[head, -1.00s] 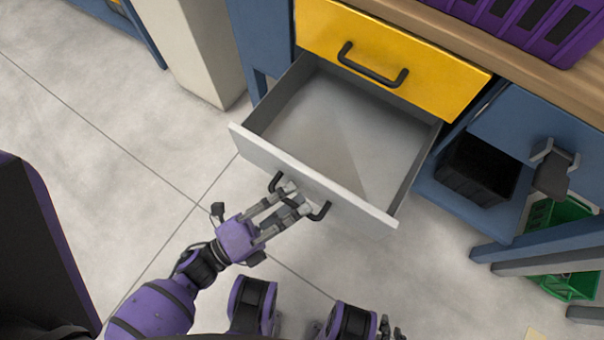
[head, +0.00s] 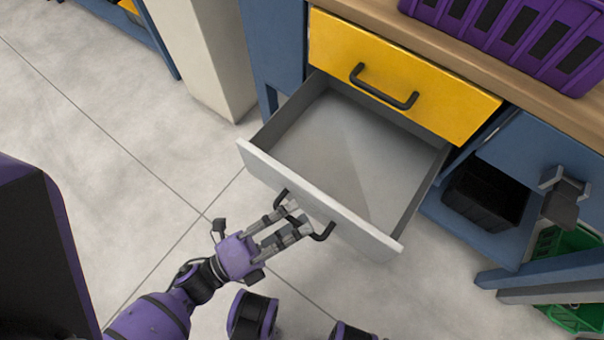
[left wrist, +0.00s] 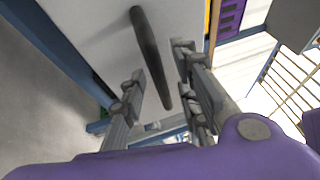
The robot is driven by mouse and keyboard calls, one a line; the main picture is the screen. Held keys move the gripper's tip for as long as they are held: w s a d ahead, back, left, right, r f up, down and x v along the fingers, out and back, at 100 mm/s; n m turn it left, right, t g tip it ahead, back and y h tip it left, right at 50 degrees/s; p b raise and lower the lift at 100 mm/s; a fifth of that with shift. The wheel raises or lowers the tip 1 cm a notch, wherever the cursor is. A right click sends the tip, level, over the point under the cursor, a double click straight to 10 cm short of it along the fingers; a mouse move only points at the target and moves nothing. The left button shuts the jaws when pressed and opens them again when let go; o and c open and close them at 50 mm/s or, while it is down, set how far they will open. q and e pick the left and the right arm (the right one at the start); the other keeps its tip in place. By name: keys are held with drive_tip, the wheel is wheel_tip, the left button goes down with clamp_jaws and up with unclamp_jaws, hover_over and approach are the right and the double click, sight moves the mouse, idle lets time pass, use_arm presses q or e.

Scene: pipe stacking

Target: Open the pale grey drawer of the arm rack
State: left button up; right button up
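The pale grey drawer (head: 348,160) is pulled well out below the yellow drawer, and its inside is empty. Its white front panel (head: 370,236) bears a dark bar handle (head: 323,233). My left gripper (head: 300,220) is at that handle, in front of the panel. In the left wrist view the handle (left wrist: 150,55) runs between the two spread fingers (left wrist: 160,80), with gaps showing on both sides. My right gripper is not in view.
The yellow drawer (head: 400,82) above is shut. A purple crate (head: 510,35) stands on the wooden top (head: 450,60). A black bin (head: 487,192) and a green crate (head: 575,315) are at right. A pale pillar (head: 205,60) stands left. Floor at left is clear.

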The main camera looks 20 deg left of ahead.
use_arm(q)
drive_tip(key=v, duration=1.1)
drive_tip(key=shift+s+a, duration=0.15)
drive_tip(key=shift+s, duration=0.15)
